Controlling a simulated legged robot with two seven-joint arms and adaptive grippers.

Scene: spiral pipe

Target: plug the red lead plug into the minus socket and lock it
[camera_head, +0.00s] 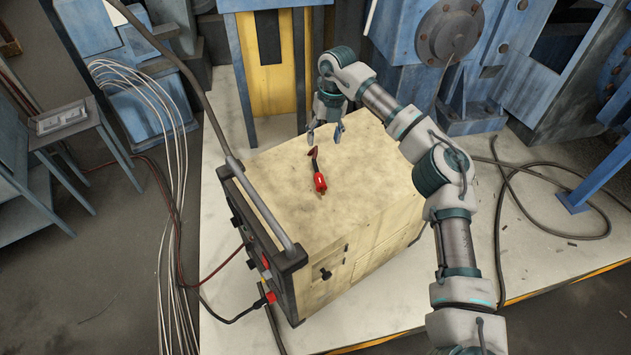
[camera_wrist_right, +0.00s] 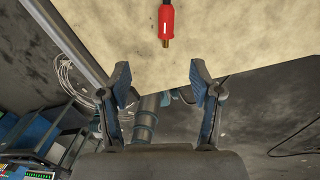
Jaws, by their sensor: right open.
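The red lead plug (camera_head: 320,182) lies on the top of the tan machine box (camera_head: 375,180), its brass tip toward the front and a short dark lead running back from it. In the right wrist view the plug (camera_wrist_right: 167,20) is at the top edge, tip toward my gripper. My right gripper (camera_head: 324,140) is open and empty above the far part of the box top, behind the plug. Its two fingers are spread apart in the wrist view (camera_wrist_right: 160,82). The panel (camera_head: 255,250) at the box's left end is seen steeply; I cannot tell which socket is minus. My left gripper is not in view.
A red-ended connector (camera_head: 270,298) with a black cable sits low at the panel. A long grey bar (camera_head: 262,208) runs along the panel's upper edge. Pale cables (camera_head: 172,190) hang at left; a dark hose (camera_head: 545,230) lies on the floor at right. The box top around the plug is clear.

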